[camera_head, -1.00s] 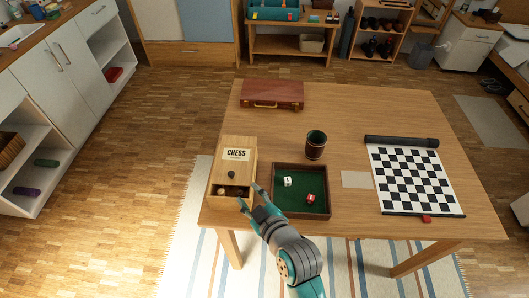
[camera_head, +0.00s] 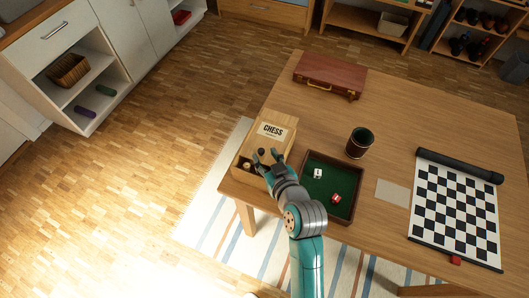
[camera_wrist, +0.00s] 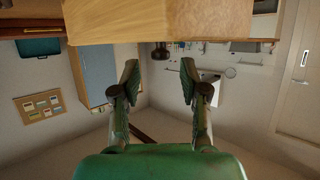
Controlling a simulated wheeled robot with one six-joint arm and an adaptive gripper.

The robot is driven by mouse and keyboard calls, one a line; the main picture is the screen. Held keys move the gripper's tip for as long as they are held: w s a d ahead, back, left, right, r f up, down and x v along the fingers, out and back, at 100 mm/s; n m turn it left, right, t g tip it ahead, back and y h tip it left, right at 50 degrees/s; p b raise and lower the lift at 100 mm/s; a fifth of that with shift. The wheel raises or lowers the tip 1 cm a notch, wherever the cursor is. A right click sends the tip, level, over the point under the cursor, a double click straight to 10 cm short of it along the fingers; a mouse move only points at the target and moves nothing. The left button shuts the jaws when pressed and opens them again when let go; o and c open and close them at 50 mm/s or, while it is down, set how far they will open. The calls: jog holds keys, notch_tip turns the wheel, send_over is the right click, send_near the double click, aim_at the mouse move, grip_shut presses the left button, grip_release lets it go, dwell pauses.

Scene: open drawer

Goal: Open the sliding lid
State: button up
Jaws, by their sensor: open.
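The wooden chess box (camera_head: 283,147) stands at the table's near left corner. Its sliding lid (camera_head: 272,130) has a white CHESS label and a dark round knob (camera_head: 261,151). A gap at the box's near end shows a pale piece (camera_head: 247,165) inside. My gripper (camera_head: 264,155) is open over the near part of the lid, with its fingers on either side of the knob; I cannot tell whether they touch it. In the wrist view, the box (camera_wrist: 155,20) fills the top, and the knob (camera_wrist: 160,51) shows between and beyond the spread fingertips (camera_wrist: 160,78).
A green-lined dice tray (camera_head: 309,203) stands close to the right of the box and my gripper. A dice cup (camera_head: 360,143), a brown case (camera_head: 329,73), a pale card (camera_head: 392,193) and a chess mat (camera_head: 455,205) lie farther off.

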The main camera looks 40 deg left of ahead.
aim_at(280, 125)
jog(key=shift+x, duration=1.1)
grip_shut()
jog(key=w+a, duration=0.1)
jog(key=w, duration=0.3)
jog(key=w+a, duration=0.1)
jog(key=w, duration=0.3)
jog(key=w+a, duration=0.1)
jog(key=w, duration=0.4)
jog(key=shift+w+a, duration=0.1)
jog(key=shift+a, duration=0.1)
grip_release()
